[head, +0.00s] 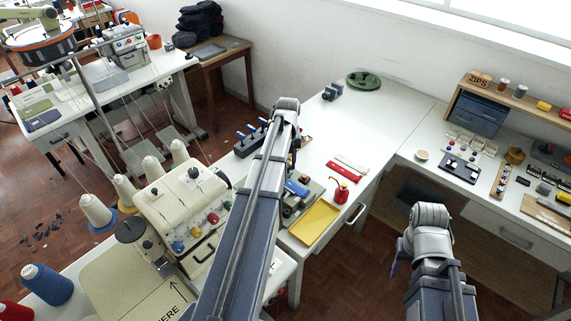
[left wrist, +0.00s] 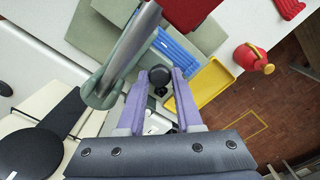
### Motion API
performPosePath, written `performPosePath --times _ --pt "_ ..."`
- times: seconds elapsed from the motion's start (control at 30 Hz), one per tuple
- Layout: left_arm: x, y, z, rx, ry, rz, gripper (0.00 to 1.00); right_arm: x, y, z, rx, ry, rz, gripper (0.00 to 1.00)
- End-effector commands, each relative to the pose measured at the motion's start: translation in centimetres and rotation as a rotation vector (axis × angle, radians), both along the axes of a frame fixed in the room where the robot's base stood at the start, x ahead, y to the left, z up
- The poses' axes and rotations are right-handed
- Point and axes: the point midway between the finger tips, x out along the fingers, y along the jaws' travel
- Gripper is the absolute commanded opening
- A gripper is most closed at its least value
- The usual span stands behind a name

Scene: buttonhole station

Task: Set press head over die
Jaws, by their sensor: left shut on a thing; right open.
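In the left wrist view, the purple fingers of my left gripper (left wrist: 160,82) are shut on a black round knob (left wrist: 160,74). A grey-green metal bar with a rounded lower end (left wrist: 117,60) stands just left of the fingers; it looks like part of the press, but I cannot tell whether it is the press head. A grey-green plate (left wrist: 95,30) lies behind it. The die cannot be made out. In the head view, my left arm hides the left gripper and most of the press. My right gripper (head: 397,262) is open and empty, mostly hidden by its wrist.
A yellow tray (head: 314,223) and blue pieces (head: 297,188) lie beside the press area. A red oil can (head: 340,192) stands near the table edge. A cream sewing machine (head: 185,205) and thread cones stand left of my left arm. The white table behind is mostly clear.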

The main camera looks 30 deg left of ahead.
Motion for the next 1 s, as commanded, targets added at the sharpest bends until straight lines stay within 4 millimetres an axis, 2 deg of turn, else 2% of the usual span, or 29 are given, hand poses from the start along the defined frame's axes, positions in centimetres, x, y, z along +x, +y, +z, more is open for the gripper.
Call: performPosePath --times 0.33,0.37,0.43,0.77,1.0 --pt "-0.1 -0.1 0.0 -0.002 0.002 -0.004 0.00 0.0 0.0 0.0 0.000 0.000 0.000 0.50" --pt "-0.1 -0.1 0.0 -0.002 0.003 -0.004 0.38 0.0 0.0 0.0 0.000 0.000 0.000 0.50" --pt "-0.1 -0.1 0.0 -0.002 0.002 -0.004 0.45 0.0 0.0 0.0 0.000 0.000 0.000 0.50" --pt "-0.1 -0.1 0.1 -0.001 0.002 -0.003 0.47 0.0 0.0 0.1 0.000 0.000 0.000 0.50" --pt "-0.1 -0.1 1.7 -0.001 0.002 -0.003 0.47 0.0 0.0 1.7 0.000 0.000 0.000 0.50"
